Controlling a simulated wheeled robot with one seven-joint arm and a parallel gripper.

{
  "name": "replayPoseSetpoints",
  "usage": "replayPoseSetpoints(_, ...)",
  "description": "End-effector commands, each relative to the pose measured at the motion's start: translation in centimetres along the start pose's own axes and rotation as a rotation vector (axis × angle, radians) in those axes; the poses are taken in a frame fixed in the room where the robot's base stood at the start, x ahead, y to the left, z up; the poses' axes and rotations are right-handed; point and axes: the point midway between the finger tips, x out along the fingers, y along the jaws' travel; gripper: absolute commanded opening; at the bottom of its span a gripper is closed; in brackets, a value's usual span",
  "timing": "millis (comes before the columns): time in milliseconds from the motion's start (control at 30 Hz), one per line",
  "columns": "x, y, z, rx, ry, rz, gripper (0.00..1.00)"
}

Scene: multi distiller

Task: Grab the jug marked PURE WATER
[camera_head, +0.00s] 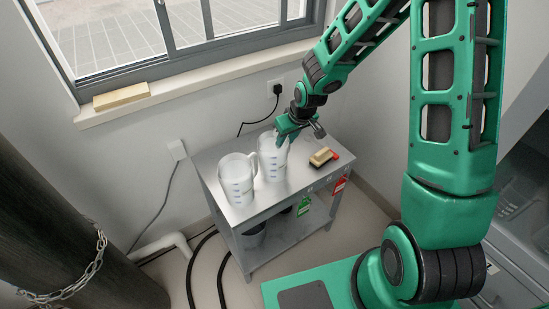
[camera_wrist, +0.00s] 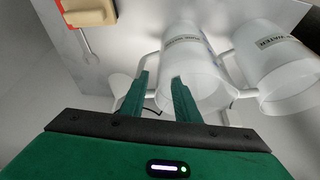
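Two translucent white jugs stand upright on a grey metal table (camera_head: 264,202). The right jug (camera_head: 273,163) also fills the middle of the wrist view (camera_wrist: 195,75), with a label facing the camera. The left jug (camera_head: 236,182) appears at the right of the wrist view (camera_wrist: 278,75); its label shows the word WATER. My gripper (camera_head: 284,139) is at the upper right side of the right jug. Its green fingers (camera_wrist: 160,77) are spread by that jug's handle side. I cannot tell whether they touch it.
A brush (camera_head: 322,157) with a tan block lies on the table right of the jugs, also at the wrist view's top left (camera_wrist: 88,12). Green (camera_head: 304,205) and red (camera_head: 339,185) tags hang at the front edge. A wall and window stand behind.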

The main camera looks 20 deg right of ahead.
Motion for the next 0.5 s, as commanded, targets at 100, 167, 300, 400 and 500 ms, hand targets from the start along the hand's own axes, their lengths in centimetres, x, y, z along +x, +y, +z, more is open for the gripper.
replayPoseSetpoints(100, 1.4, -0.1, 0.1, 0.000, -0.002, -0.002, 0.29)
replayPoseSetpoints(167, 1.8, 0.0, 0.1, 0.000, -0.002, -0.001, 0.29)
replayPoseSetpoints(300, 2.2, 0.0, 0.0, 0.000, -0.001, 0.000, 0.29)
replayPoseSetpoints(400, 2.2, 0.0, 0.0, 0.000, 0.000, 0.000, 0.29)
replayPoseSetpoints(500, 2.2, 0.0, 0.0, 0.000, 0.000, 0.000, 0.29)
